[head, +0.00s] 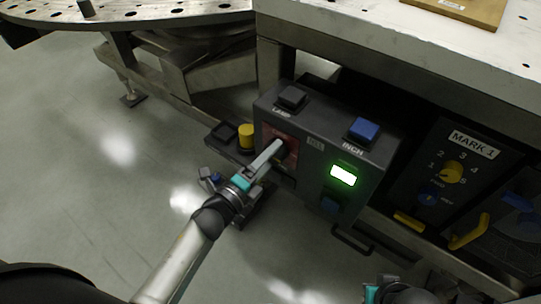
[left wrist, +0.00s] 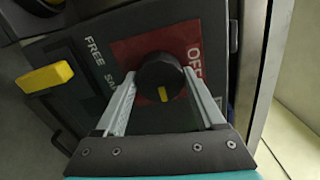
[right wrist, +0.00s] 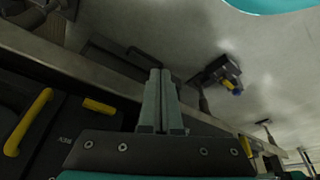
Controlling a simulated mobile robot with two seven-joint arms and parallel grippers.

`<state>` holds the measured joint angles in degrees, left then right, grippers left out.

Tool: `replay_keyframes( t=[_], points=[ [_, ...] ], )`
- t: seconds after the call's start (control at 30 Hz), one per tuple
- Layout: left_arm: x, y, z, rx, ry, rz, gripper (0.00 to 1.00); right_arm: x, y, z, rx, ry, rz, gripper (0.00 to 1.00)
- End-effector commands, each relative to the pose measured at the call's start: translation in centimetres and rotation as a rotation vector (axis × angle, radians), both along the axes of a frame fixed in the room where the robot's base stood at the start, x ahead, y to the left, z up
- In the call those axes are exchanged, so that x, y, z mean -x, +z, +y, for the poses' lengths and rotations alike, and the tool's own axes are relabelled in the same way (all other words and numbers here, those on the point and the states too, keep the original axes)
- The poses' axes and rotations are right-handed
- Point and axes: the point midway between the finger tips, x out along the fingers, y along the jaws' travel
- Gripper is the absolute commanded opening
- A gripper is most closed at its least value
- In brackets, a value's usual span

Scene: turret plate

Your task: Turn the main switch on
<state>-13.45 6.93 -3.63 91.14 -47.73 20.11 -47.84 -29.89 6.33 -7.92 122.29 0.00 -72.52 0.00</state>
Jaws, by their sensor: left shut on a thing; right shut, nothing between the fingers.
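The main switch is a round black knob (left wrist: 158,72) with a short yellow mark, on a red plate (left wrist: 132,50) lettered OFF. In the left wrist view the mark is on the knob's lower side, and OFF reads sideways to its right. My left gripper (left wrist: 160,88) is shut on the knob, one finger on each side. In the head view my left gripper (head: 278,148) reaches the red plate (head: 290,138) on the front of the dark control box (head: 315,165), largely covering the knob. My right gripper (right wrist: 160,85) is shut and empty; its fingers touch each other.
The box carries a black LAMP button (head: 292,96), a blue INCH button (head: 364,129) and a lit green display (head: 343,175). A yellow knob (head: 247,137) stands left of it. To the right is the MARK 1 panel (head: 474,144). Open floor (head: 90,190) lies left.

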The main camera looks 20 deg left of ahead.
Motion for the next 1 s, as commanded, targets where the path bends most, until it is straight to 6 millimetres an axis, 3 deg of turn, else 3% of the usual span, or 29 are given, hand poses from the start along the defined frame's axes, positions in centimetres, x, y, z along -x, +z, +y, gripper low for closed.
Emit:
replay_keyframes(
  t=[0.13, 0.17, 0.4, 0.73, 0.83, 1.0],
  points=[
    [0.0, 0.0, 0.1, -0.007, 0.0, -0.001, 0.16, 0.0, 0.0, 0.0, 0.0, 0.0, 0.0, 0.0],
    [0.0, 0.0, 0.1, -0.007, 0.0, -0.001, 0.74, 0.0, 0.0, 0.0, 0.001, 0.0, 0.0, 0.0],
    [0.0, 0.0, 0.0, -0.004, 0.0, 0.0, 1.0, 0.0, 0.0, 0.0, 0.001, 0.0, 0.0, 0.0],
    [0.4, 0.0, 0.2, -0.002, 0.0, 0.0, 1.0, 0.0, 0.0, 0.0, 0.0, 0.001, 0.0, 0.0],
    [1.4, 0.0, 0.5, -0.002, 0.001, 0.003, 1.0, 0.1, -0.1, 0.0, 0.001, 0.002, 0.002, 0.0],
    [4.3, 0.1, 1.6, -0.002, 0.001, 0.005, 1.0, 0.6, -2.1, -0.2, 0.008, 0.007, 0.033, 0.0]
  ],
)
